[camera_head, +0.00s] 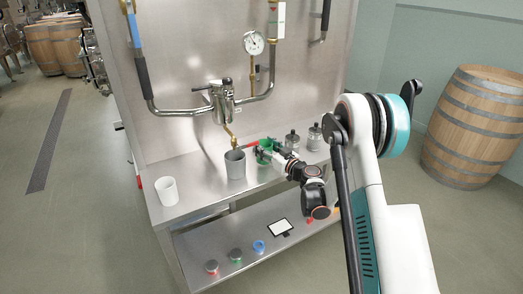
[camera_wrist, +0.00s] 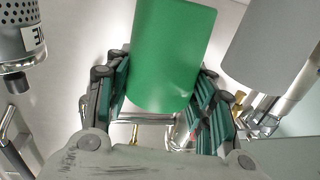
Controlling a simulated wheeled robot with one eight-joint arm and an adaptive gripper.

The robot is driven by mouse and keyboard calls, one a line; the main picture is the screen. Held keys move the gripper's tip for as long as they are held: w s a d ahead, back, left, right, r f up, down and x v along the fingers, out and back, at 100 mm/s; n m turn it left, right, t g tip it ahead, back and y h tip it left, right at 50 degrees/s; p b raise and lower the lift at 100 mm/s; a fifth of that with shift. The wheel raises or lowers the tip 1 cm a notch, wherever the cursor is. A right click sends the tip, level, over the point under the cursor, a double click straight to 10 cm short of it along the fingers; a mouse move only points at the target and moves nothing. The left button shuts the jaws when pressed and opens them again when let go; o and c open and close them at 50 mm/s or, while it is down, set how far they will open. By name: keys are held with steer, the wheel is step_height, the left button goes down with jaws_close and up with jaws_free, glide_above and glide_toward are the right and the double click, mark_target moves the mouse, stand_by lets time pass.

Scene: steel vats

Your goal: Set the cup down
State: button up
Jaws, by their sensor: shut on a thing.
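A green cup (camera_head: 264,147) is between the fingers of my gripper (camera_head: 269,153), over the steel worktop to the right of the grey cup. In the wrist view the green cup (camera_wrist: 171,48) fills the middle, and the fingers of my gripper (camera_wrist: 158,88) close on both its sides. The gripper partly hides the cup in the head view. I cannot tell whether its base touches the worktop.
A grey cup (camera_head: 235,165) stands close by, under the tap (camera_head: 230,132). A white cup (camera_head: 167,191) stands at the worktop's left. Two black-topped containers (camera_head: 292,140) stand behind my gripper. The worktop (camera_head: 203,181) is clear between the white and grey cups.

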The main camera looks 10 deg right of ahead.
step_height(320, 180, down, 3)
steer(key=shift+w+f+b, duration=0.1)
steer(key=shift+w+b, duration=0.05)
steer(key=shift+b, duration=0.3)
steer(key=shift+r, duration=0.2)
steer(key=o, duration=1.2)
steer(key=shift+f, duration=0.15)
